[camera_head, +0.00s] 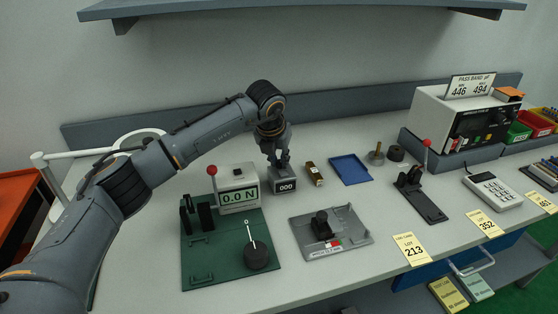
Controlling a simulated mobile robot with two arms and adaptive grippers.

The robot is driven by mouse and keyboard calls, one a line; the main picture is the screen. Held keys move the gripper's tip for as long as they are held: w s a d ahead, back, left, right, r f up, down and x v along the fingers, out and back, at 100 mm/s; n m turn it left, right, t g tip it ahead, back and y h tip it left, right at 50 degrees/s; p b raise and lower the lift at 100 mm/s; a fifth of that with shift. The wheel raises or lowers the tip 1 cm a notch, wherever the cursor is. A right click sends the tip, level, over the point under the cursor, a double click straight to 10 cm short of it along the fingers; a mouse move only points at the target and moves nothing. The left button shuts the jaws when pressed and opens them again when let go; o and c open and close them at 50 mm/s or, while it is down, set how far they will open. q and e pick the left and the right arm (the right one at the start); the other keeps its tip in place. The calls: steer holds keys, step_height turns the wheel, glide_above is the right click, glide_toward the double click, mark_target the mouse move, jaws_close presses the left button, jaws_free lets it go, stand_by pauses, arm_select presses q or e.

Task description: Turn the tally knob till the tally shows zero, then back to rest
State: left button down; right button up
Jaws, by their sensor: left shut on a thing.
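The tally (286,186) is a small dark box on the bench with a white display on its front that seems to read 000. My left gripper (280,164) reaches down over it from above and is shut on the tally knob at its top. The fingers hide the knob, so its angle cannot be told. My right gripper is not in view.
A green fixture (207,262) with a 0.0 N readout (239,198) and red-tipped lever stands left of the tally. A brown small block (313,174) and blue tray (350,169) lie to its right. A grey plate fixture (357,231) is in front. A shelf (300,6) hangs above.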

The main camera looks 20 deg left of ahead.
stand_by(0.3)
arm_select(q)
steer(key=c, duration=1.3)
jaws_free()
steer(key=v, duration=1.2)
steer(key=shift+a, duration=0.1)
steer(key=shift+r, duration=0.1)
